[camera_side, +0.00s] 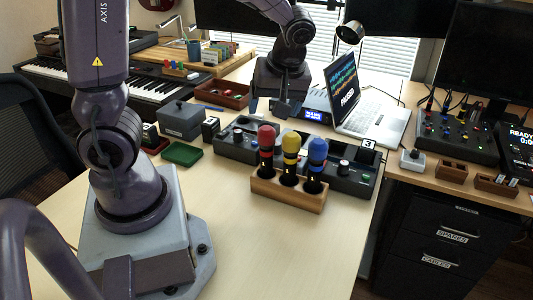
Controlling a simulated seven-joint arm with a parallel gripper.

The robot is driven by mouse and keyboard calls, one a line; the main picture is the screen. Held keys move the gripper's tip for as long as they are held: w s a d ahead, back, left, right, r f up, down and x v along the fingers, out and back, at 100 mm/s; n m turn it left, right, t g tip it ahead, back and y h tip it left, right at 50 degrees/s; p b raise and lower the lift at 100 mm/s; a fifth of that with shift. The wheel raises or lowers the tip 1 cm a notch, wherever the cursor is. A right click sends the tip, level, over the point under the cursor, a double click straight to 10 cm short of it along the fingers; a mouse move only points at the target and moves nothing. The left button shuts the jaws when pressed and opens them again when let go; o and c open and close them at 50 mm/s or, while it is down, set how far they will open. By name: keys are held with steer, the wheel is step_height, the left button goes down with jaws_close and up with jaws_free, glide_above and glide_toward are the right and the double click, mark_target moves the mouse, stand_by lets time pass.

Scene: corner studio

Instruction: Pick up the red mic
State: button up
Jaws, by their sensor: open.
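The red mic (266,148) stands upright in the left hole of a wooden holder (288,198) on the light wooden desk. A yellow mic (290,152) stands in the middle hole and a blue mic (316,160) in the right hole. My gripper (270,107) points down, just above and behind the red mic in the picture. It is open and no object shows between its fingers. It does not appear to touch the mic, but the exact depth gap is hard to tell.
Control boxes (248,138) sit close behind the holder. A laptop (366,118) is open behind to the right. A green tray (182,153) and a grey box (183,120) are at the left. The desk in front of the holder is clear.

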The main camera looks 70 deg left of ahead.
mark_target(268, 129)
steer(key=a+f+n, duration=0.1)
steer(key=f, duration=0.1)
steer(key=a+f+n, duration=0.1)
steer(key=f+n, duration=0.1)
steer(key=a+f+n, duration=0.1)
steer(key=f, duration=0.1)
steer(key=shift+a+f, duration=0.25)
steer(key=shift+a, duration=0.15)
steer(key=shift+w+x, duration=0.2)
steer(key=shift+x, duration=1.1)
steer(key=shift+w+x, duration=0.2)
steer(key=shift+x, duration=1.15)
steer(key=shift+a+r+y, duration=0.1)
steer(key=shift+a+y, duration=0.05)
steer(key=shift+y, duration=0.15)
steer(key=c, duration=1.1)
steer(key=shift+c, duration=0.2)
